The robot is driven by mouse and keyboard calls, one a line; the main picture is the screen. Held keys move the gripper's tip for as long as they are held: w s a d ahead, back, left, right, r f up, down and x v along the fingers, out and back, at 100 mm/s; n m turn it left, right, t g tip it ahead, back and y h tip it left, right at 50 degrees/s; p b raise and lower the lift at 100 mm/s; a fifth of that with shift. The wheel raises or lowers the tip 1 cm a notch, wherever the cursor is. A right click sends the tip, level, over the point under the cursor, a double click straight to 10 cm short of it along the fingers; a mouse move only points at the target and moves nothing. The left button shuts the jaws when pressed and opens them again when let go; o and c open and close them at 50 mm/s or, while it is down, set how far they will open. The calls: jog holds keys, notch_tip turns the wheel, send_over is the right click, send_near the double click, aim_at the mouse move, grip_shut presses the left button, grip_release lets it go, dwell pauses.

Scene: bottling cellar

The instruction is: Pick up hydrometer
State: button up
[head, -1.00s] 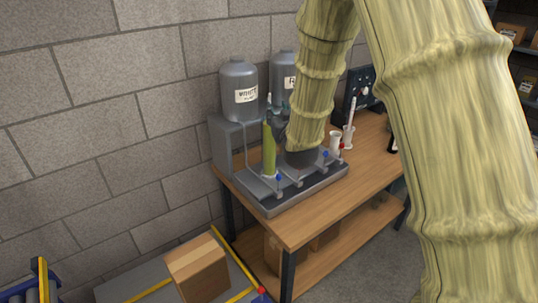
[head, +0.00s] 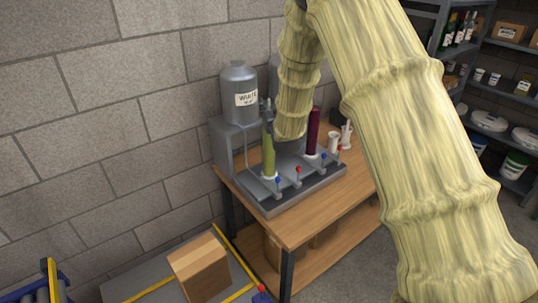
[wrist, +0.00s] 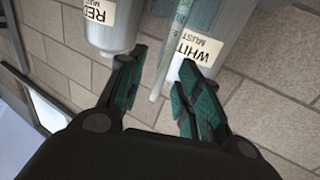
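A thin, pale, see-through stem with fine marks, which looks like the hydrometer (wrist: 174,42), shows in the wrist view between my two fingers. My gripper (wrist: 163,58) is open, with a gap visible on both sides of the stem. In the head view my gripper (head: 270,122) is small and partly hidden by my arm, at the top of the tall cylinder of yellow-green liquid (head: 268,160). A second tall cylinder, of dark red liquid (head: 313,135), stands to its right. The hydrometer's lower end is not clear in either view.
Both cylinders stand on a grey tray (head: 270,205) with small valves, on a wooden bench (head: 300,232). A grey tank labelled WHITE MUST (head: 239,85) and a RED MUST tank (wrist: 108,35) stand close behind. White vessels (head: 334,142) are at right. A block wall is behind.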

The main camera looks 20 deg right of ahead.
jog(key=shift+w+d, duration=0.1)
jog(key=shift+w, duration=0.3)
grip_shut()
jog(key=shift+r, duration=0.1)
notch_tip(320, 180, up, 28)
jog(key=b, duration=0.8)
dwell(0.9)
